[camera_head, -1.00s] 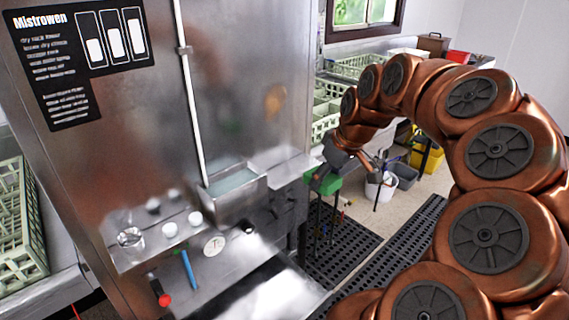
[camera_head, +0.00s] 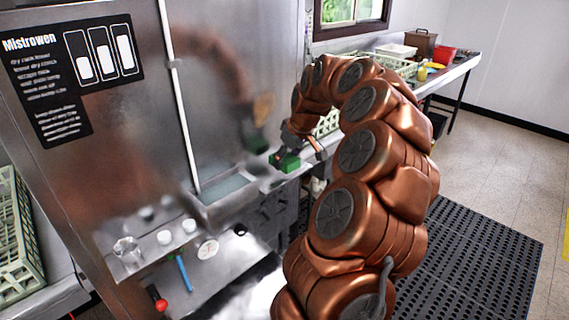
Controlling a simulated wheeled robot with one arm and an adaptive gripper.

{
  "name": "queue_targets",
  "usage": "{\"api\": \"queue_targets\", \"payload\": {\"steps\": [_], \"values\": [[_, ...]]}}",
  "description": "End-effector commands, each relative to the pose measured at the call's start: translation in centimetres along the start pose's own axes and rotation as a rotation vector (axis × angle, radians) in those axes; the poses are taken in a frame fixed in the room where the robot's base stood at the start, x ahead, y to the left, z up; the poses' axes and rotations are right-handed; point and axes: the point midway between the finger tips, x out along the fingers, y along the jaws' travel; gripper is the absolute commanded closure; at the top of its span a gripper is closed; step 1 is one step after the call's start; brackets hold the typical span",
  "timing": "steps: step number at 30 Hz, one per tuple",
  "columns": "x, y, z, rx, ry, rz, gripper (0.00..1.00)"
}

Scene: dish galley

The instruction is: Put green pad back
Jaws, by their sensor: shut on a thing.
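The green pad (camera_head: 285,163) is a small green block near the middle of the head view. My gripper (camera_head: 287,153) is shut on it from above. The pad is close to the narrow steel ledge at the right end of the dish machine (camera_head: 120,150); I cannot tell whether it touches the ledge. Beside it on the left is a steel trough (camera_head: 228,190) set against the machine front. My copper arm covers part of the area to the right of the pad.
A glass (camera_head: 128,252), white caps (camera_head: 164,237), a blue handle (camera_head: 183,272) and a red knob (camera_head: 161,304) sit along the machine front. Green racks (camera_head: 378,66) and a red container (camera_head: 444,56) stand on the back counter. Black mats (camera_head: 470,250) cover the floor at right.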

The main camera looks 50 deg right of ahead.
Motion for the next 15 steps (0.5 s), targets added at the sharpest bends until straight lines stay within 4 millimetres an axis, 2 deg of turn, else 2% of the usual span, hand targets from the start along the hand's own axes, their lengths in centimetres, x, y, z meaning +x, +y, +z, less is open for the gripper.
{"api": "queue_targets", "payload": {"steps": [11,15], "values": [[0.5,0.4,-1.2,0.000,0.002,0.001,0.74],[1.5,0.3,-0.7,0.000,0.000,0.000,0.74]]}}
